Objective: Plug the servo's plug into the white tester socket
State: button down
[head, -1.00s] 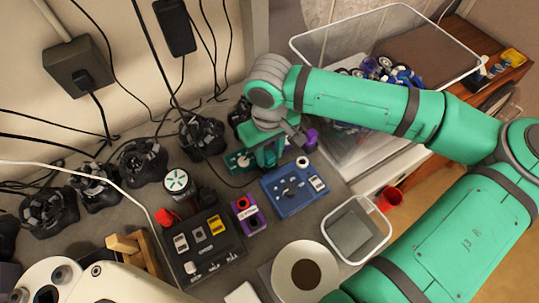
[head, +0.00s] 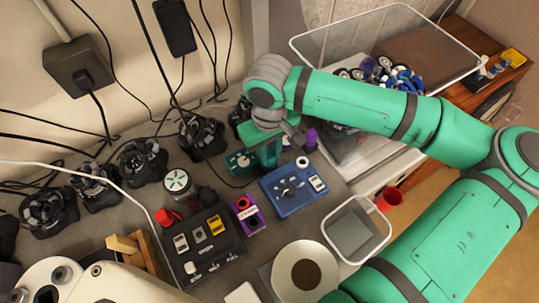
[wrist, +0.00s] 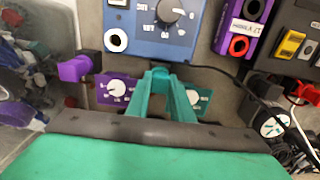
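The blue tester (head: 291,193) lies on the bench with a dial and a white ring-shaped socket (head: 302,162) on its top. In the wrist view the white socket (wrist: 116,40) is on the near left corner of the blue tester (wrist: 165,45). My gripper (wrist: 155,73) has its teal fingertips close together, just in front of the tester and right of the socket, apart from it. A thin black cable (wrist: 235,80) runs from the right up to the fingertips. The servo's plug is hidden at the tips. In the head view my gripper (head: 265,165) is left of the socket.
Purple (wrist: 112,88) and green (wrist: 200,99) boxes with knobs lie beneath my fingers. A purple box (head: 247,214) with red and black sockets and a black switch panel (head: 208,245) stand left of the tester. A clear bin (head: 355,230) and white cup (head: 302,265) are in front.

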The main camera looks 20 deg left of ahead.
aim_at(269, 154)
jog(key=shift+r, duration=1.25)
dwell(1.0)
jog(key=shift+r, duration=1.6)
jog(key=c, duration=2.4)
grip_release()
jog(key=shift+c, duration=0.7)
